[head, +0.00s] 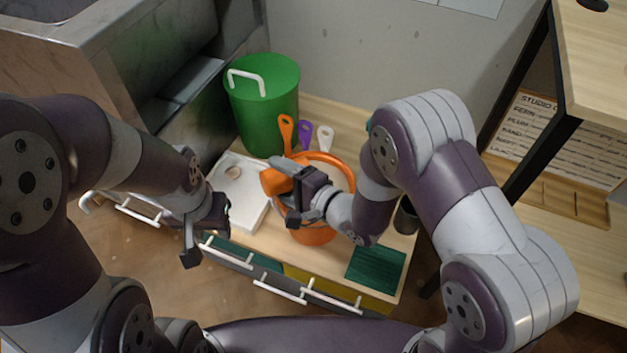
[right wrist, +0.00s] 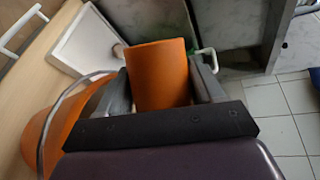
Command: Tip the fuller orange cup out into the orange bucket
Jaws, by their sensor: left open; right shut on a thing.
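My right gripper (head: 299,189) is shut on an orange cup (head: 273,181) and holds it over the left part of the orange bucket (head: 313,236). The cup looks tipped over, lying nearly on its side toward the left. In the right wrist view the cup (right wrist: 158,75) sits between the two fingers, and the bucket (right wrist: 38,130) shows at the left with its wire handle. The cup's inside is hidden, so I cannot tell its contents. My left gripper (head: 207,236) is open and empty, left of the bucket at the counter's front edge. No second orange cup is clear.
A green bucket (head: 265,105) stands behind. Orange, purple and white scoops (head: 287,133) are at the back. A white tray (head: 233,211) lies left of the orange bucket. A dark green mat (head: 376,264) lies front right, with a dark cup (head: 405,218) behind it.

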